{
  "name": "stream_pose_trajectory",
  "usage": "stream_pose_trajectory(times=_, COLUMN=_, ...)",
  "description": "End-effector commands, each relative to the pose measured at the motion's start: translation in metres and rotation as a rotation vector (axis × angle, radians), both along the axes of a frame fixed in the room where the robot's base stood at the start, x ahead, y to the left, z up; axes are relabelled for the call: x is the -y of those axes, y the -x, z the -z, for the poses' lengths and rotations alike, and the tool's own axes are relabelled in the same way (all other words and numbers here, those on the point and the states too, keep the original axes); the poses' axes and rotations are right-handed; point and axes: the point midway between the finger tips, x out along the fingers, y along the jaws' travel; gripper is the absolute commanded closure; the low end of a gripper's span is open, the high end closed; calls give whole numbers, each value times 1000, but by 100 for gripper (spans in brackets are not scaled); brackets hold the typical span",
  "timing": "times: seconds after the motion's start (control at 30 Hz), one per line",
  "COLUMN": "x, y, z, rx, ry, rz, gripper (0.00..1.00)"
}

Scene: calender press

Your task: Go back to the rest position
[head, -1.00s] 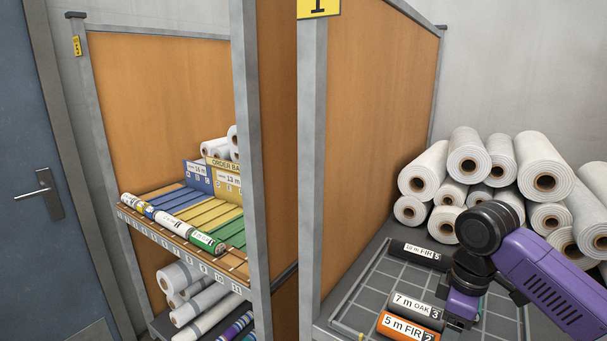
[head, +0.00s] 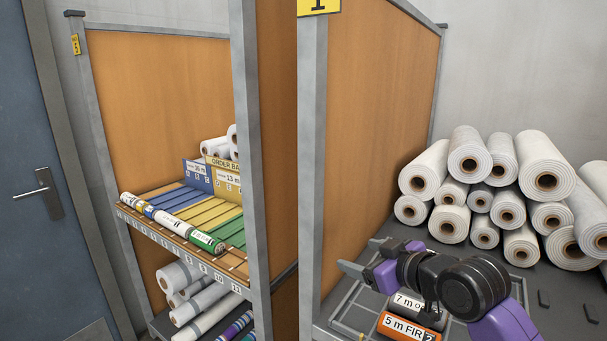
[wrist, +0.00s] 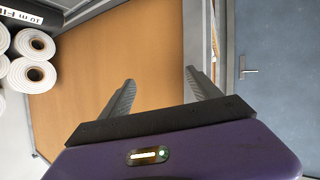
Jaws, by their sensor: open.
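My gripper (head: 352,268) is above the grey gridded tray (head: 345,318) in the head view, pointing left, its fingers level with the bay's orange side panel behind. In the wrist view my gripper (wrist: 160,88) shows two fingers spread apart with nothing between them. My purple and black arm reaches in from the lower right and covers much of the tray. A 7 m roll (head: 402,301), partly hidden by my arm, and an orange 5 m FIR roll (head: 400,328) lie on the tray. A black 10 m FIR label (wrist: 35,15) shows in the wrist view.
White rolls (head: 470,165) are stacked at the back right. An orange panel (head: 375,110) and a grey post (head: 311,170) stand left of the tray. Farther left is a rack shelf (head: 190,210) with several rolls, then a blue door (head: 30,130).

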Motion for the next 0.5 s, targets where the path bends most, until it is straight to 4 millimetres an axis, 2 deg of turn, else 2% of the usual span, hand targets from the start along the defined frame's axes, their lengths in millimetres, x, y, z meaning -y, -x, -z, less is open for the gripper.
stream_pose_trajectory(times=0.03, x=-11, y=6, z=-3, rx=42, ry=-74, rz=14, gripper=28)
stream_pose_trajectory(times=0.17, x=-22, y=20, z=-17, rx=154, ry=-240, rz=71, gripper=28)
stream_pose_trajectory(times=0.33, x=-19, y=49, z=-23, rx=269, ry=-418, rz=164, gripper=28)
stream_pose_trajectory(times=0.5, x=-4, y=88, z=-15, rx=354, ry=-548, rz=274, gripper=28)
